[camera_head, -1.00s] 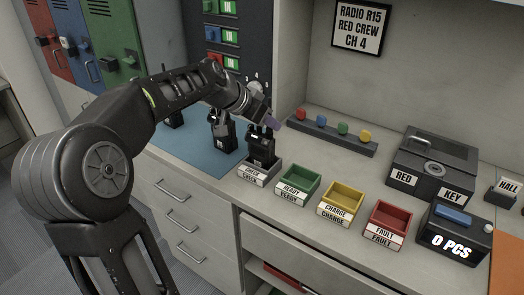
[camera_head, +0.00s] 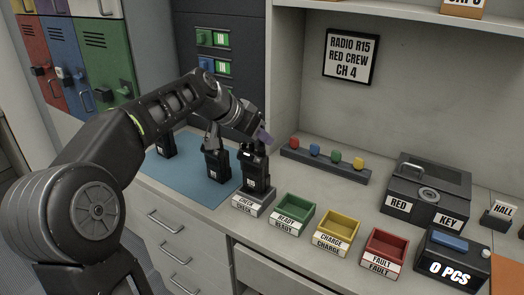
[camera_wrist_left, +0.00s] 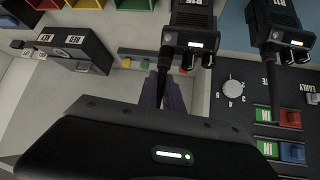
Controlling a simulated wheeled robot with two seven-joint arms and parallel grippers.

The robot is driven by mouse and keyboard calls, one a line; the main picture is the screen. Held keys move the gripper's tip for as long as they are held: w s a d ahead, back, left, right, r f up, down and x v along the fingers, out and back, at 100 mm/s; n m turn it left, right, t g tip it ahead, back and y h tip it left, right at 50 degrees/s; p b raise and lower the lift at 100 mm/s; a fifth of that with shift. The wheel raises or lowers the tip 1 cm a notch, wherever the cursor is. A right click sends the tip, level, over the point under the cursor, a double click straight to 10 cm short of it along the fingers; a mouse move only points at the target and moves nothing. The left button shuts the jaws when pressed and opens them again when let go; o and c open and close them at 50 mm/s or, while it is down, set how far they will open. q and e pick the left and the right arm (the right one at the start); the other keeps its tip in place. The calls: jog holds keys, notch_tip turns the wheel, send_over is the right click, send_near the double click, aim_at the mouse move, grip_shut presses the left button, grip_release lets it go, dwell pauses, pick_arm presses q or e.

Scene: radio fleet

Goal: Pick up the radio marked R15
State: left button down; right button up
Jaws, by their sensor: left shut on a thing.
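A black radio (camera_head: 256,172) stands upright in the grey CHECK tray (camera_head: 250,206) at the front of the counter. It also shows upside down in the left wrist view (camera_wrist_left: 190,40), with its label cut off at the top edge and its number not clearly readable. My left gripper (camera_head: 263,138) is above this radio. In the left wrist view its purple fingers (camera_wrist_left: 166,96) are shut at the radio's thin black antenna (camera_wrist_left: 165,68). A second radio (camera_head: 215,164) stands on the blue mat, and a third (camera_head: 166,145) is partly behind my arm. My right gripper is not in view.
Green READY (camera_head: 293,222), yellow CHARGE (camera_head: 337,233) and red FAULT (camera_head: 384,250) trays line the front edge to the right. A rail with coloured knobs (camera_head: 325,166) and a RED KEY box (camera_head: 427,190) stand behind. A wall sign (camera_head: 350,56) reads RADIO R15, RED CREW, CH 4.

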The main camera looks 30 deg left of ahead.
aim_at(261, 115)
pick_arm(q)
notch_tip(261, 115, up, 6)
jog(key=shift+f, duration=0.2)
jog(key=shift+a+r, duration=0.1)
jog(key=shift+a, duration=0.05)
dwell(0.5)
